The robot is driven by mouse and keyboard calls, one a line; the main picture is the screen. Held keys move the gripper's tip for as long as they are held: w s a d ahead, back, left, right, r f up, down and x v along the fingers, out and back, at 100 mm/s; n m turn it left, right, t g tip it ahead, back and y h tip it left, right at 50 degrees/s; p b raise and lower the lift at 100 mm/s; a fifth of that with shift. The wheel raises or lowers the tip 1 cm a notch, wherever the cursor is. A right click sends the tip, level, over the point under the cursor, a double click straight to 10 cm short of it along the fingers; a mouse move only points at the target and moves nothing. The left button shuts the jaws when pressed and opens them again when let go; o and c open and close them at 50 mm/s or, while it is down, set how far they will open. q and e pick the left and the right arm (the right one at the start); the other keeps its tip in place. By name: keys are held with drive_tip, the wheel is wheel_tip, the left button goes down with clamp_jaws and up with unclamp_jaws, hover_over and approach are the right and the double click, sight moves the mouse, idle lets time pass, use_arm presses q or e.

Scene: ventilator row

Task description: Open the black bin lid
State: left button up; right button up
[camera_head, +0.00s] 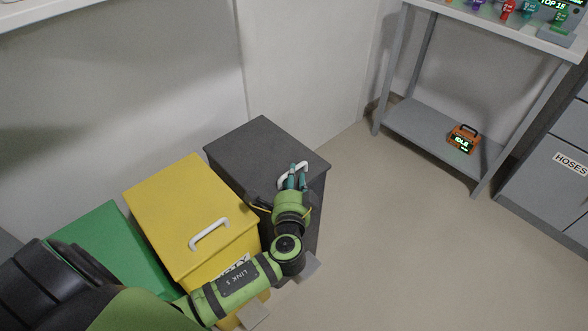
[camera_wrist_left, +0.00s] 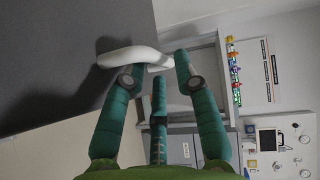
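The black bin (camera_head: 265,150) stands at the right end of a row of bins, with its dark grey lid down. A white handle (camera_head: 283,181) sits near the lid's front right edge. My left gripper (camera_head: 298,178) is at this handle, its teal fingers beside and across it. In the left wrist view the handle (camera_wrist_left: 120,58) lies at the fingertips (camera_wrist_left: 157,75), and the left finger overlaps it. The fingers look straight, but whether they grip the handle cannot be told. The dark lid (camera_wrist_left: 70,50) fills the upper left there. My right gripper is not in view.
A yellow bin (camera_head: 185,205) with a white handle and a green bin (camera_head: 115,250) stand to the left, under my left arm. A wall is close behind. Floor (camera_head: 390,240) is free to the right, before a grey table (camera_head: 430,128) and drawers (camera_head: 560,170).

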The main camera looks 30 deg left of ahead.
use_arm(q)
drive_tip(key=shift+x, duration=1.55)
drive_tip(key=shift+f, duration=0.1)
clamp_jaws()
